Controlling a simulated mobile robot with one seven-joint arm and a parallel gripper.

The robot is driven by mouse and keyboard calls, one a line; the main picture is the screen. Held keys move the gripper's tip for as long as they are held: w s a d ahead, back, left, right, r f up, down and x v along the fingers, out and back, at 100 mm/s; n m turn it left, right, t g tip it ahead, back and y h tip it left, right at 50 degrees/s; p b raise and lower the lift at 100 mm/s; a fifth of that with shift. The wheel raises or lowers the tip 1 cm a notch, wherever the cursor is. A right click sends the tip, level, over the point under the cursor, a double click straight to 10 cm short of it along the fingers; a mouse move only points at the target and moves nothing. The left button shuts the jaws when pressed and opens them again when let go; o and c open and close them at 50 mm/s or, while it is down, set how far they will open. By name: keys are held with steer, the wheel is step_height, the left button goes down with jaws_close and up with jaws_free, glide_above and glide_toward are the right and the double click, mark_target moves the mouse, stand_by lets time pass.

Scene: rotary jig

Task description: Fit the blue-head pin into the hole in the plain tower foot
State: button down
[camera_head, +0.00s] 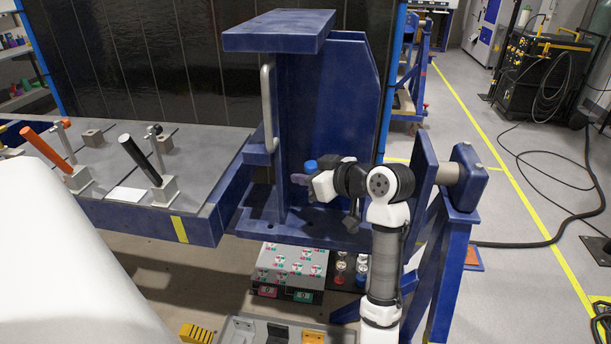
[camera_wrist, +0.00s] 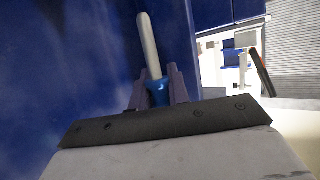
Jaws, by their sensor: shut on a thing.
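My gripper (camera_head: 303,178) is shut on the blue-head pin; the pin's blue head (camera_head: 311,166) shows just above the fingers in the head view. In the wrist view my gripper's two fingers (camera_wrist: 158,90) clasp the blue head (camera_wrist: 158,97), and the grey shank (camera_wrist: 148,45) sticks out beyond them, tilted slightly left. The blue tower (camera_head: 340,130) stands on the jig, and its foot plate (camera_head: 285,228) lies below my gripper, with dark holes along it. The pin is above the foot and apart from it. The shank is hidden in the head view.
A grey handle (camera_head: 267,105) runs up the tower's left side. Orange (camera_head: 47,149) and black (camera_head: 139,160) clamp levers stand on the jig table at left. A blue post (camera_head: 425,180) rises right of my arm.

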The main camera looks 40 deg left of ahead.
steer(key=shift+f+b, duration=1.9)
steer(key=shift+f, duration=1)
steer(key=shift+f+b, duration=0.5)
steer(key=shift+f, duration=0.6)
steer(key=shift+r, duration=0.15)
steer(key=shift+r+p, duration=0.6)
stand_by(0.9)
steer(key=shift+f+b, duration=0.45)
steer(key=shift+f, duration=0.3)
steer(key=c, duration=1.3)
jaws_free()
steer(key=shift+o, duration=0.2)
steer(key=b+v, duration=0.2)
steer(key=v, duration=1.2)
